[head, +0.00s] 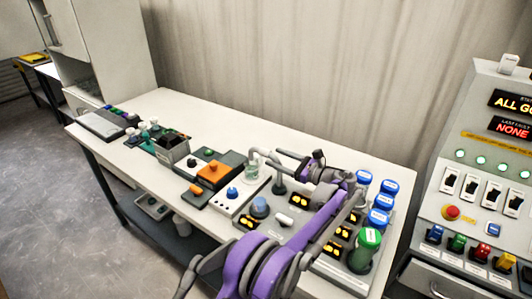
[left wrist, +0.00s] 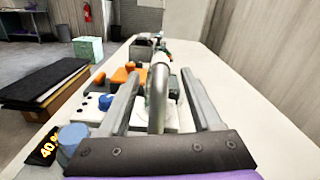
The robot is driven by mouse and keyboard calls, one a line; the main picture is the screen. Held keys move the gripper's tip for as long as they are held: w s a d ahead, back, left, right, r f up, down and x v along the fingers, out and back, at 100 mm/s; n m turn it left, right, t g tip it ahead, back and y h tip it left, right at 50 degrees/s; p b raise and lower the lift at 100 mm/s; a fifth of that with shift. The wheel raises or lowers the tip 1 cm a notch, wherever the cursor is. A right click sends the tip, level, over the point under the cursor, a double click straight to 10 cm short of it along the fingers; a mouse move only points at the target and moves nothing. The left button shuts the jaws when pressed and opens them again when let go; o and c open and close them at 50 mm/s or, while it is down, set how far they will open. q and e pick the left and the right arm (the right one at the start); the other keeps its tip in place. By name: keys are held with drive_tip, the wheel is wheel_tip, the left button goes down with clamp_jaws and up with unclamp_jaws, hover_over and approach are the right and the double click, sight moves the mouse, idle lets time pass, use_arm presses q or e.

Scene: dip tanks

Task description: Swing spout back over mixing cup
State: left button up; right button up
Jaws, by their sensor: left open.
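A curved grey metal spout (left wrist: 157,95) stands between the two fingers of my left gripper (left wrist: 161,72) in the left wrist view. In the head view the left gripper (head: 283,157) is open, with its fingers reaching left at the spout (head: 265,153). I cannot tell whether a finger touches it. A clear glass cup (head: 252,171), which looks like the mixing cup, stands at the spout's left end. Whether the spout's mouth is over the cup is too small to tell. The right gripper is out of view.
The white bench (head: 315,139) holds an orange-topped unit (head: 212,174), a panel with a blue knob (head: 232,193), amber displays and blue-capped bottles (head: 383,201). A green-capped bottle (head: 368,240) stands by my arm. The bench strip along the wall is clear. A switch console (head: 480,185) stands at right.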

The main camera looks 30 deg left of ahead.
use_arm(q)
drive_tip(key=a, duration=0.5)
drive_tip(key=shift+w+a, duration=0.2)
drive_tip(key=shift+w, duration=0.05)
clamp_jaws()
idle(1.2)
